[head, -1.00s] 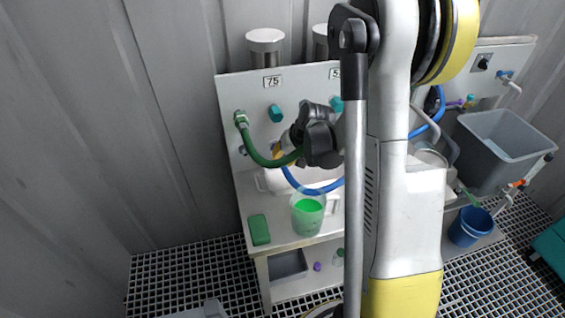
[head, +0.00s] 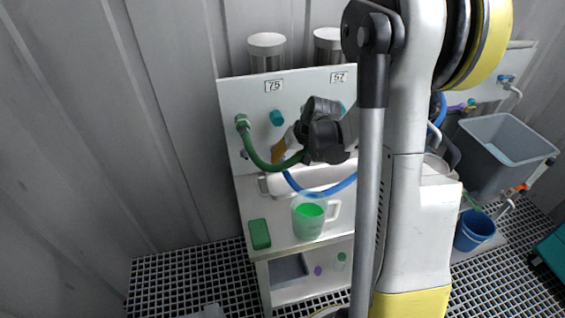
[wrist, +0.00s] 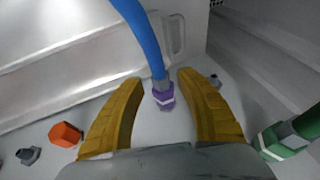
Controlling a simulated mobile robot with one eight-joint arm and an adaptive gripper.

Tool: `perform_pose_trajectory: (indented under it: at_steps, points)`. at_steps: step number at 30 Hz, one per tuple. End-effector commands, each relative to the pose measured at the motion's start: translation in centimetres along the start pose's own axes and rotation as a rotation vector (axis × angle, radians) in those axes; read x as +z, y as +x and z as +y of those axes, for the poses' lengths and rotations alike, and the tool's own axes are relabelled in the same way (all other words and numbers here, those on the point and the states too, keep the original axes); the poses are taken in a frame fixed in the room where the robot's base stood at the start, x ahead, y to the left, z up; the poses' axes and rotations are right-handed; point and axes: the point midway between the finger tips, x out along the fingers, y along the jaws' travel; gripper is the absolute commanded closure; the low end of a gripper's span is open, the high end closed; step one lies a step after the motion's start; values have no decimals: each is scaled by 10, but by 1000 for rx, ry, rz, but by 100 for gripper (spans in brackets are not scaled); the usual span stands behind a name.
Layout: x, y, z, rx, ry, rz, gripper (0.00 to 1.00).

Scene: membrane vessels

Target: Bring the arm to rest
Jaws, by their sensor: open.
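My gripper shows in the wrist view (wrist: 165,115) as two yellow fingers spread apart. A purple fitting (wrist: 164,97) on the end of a blue hose (wrist: 142,40) shows between the fingertips; I cannot tell if a finger touches it. In the head view my gripper (head: 277,151) is small and partly hidden by its own wrist, in front of the white panel and above the worktop. My arm runs down the right half of that view and hides part of the bench.
A green hose (head: 258,158) hangs from the panel (head: 228,100). A jug with green liquid (head: 309,219) and a green block (head: 259,234) stand on the worktop. A grey tub (head: 486,175) and blue bucket (head: 474,230) are at the right. An orange fitting (wrist: 65,134) shows in the wrist view.

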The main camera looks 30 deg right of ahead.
Motion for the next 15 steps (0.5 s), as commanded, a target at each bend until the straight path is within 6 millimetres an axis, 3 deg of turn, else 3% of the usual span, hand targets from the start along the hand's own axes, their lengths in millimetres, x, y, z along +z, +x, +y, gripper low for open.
perform_pose_trajectory:
  at_steps: [9,15]
  points:
    - [0,-67,0,1,2,0,57]
    - [0,-87,0,1,0,0,57]
